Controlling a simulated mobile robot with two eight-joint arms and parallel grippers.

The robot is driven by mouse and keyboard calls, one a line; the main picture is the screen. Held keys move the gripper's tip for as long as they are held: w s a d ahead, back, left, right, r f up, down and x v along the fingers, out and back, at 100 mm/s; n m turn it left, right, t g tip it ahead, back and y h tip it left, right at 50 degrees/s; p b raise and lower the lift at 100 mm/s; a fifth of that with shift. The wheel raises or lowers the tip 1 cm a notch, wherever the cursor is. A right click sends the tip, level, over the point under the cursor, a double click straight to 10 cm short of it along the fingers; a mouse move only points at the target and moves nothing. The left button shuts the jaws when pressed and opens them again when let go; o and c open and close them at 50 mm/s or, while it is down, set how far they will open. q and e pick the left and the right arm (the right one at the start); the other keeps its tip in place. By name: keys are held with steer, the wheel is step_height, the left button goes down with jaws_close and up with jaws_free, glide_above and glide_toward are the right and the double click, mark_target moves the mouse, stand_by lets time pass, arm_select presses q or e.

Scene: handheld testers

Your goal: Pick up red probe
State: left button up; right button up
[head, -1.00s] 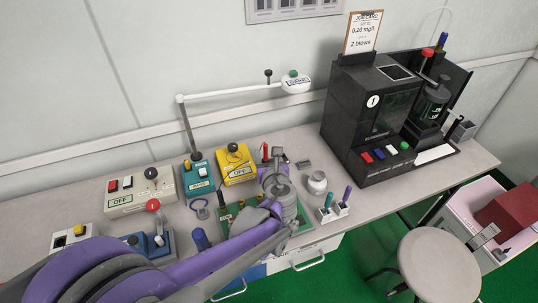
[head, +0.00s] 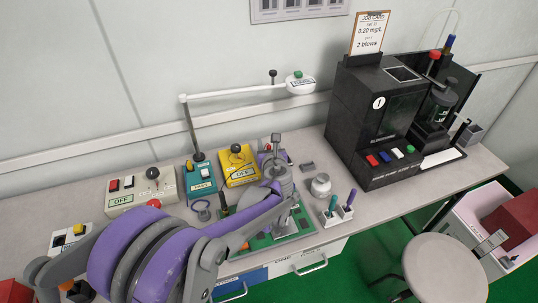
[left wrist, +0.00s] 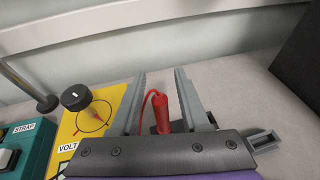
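The red probe (left wrist: 161,112) stands at the back of the bench with a red lead curving off its left side. In the left wrist view it shows between the two fingers of my left gripper (left wrist: 159,88), with gaps on both sides. The fingers are apart and hold nothing. In the head view my left gripper (head: 276,146) is over the back of the bench beside the yellow meter (head: 240,165). Only a bit of the red probe (head: 267,147) shows there, the rest hidden by the gripper. My right gripper is not in view.
The teal tester (head: 200,180) and grey tester (head: 125,196) stand left of the meter. A green board (head: 290,231) lies under my left arm. A metal jar (head: 320,184), a small probe stand (head: 335,216) and the black machine (head: 365,115) are to the right.

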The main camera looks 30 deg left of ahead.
arm_select(q)
jaws_close()
